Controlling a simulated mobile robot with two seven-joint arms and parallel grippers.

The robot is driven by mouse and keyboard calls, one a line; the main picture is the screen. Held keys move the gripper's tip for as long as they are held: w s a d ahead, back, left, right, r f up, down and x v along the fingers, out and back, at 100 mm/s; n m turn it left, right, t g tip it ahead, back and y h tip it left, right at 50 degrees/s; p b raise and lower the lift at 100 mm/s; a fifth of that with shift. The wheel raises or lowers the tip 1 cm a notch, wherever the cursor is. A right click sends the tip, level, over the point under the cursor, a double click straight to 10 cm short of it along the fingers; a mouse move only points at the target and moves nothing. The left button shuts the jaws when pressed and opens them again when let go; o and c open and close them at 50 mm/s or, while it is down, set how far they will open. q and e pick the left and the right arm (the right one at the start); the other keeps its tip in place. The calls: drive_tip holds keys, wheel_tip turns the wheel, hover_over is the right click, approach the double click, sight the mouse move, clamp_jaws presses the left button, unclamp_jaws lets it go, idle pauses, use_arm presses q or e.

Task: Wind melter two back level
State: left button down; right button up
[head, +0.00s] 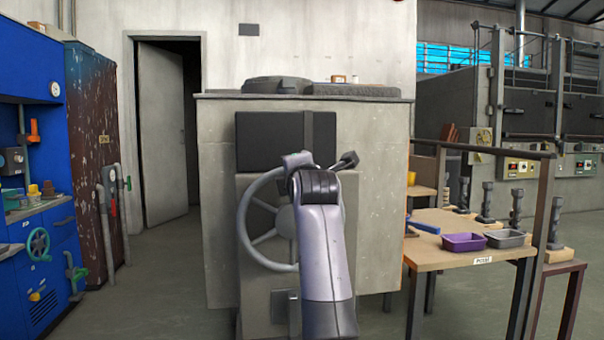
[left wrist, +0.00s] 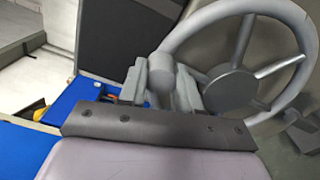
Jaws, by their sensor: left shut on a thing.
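A grey spoked handwheel (head: 249,235) stands upright on the front of the large pale melter body (head: 370,135), below a dark panel (head: 272,143). My left arm crosses in front of the wheel's right side and hides part of it. In the left wrist view the wheel (left wrist: 232,85) fills the upper right, with a rounded knob (left wrist: 161,66) at its left rim. My left gripper (left wrist: 161,88) is shut on this knob, one finger on each side. In the head view its fingers are mostly hidden by the wrist. My right gripper is out of view.
A blue cabinet (head: 50,125) with valves is at far left. Open floor (head: 170,290) lies between it and the melter.

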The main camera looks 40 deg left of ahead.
use_arm(q)
drive_tip(key=shift+s+a, duration=0.2)
idle(0.3)
drive_tip(key=c, duration=0.8)
unclamp_jaws()
drive_tip(key=shift+s, duration=0.1)
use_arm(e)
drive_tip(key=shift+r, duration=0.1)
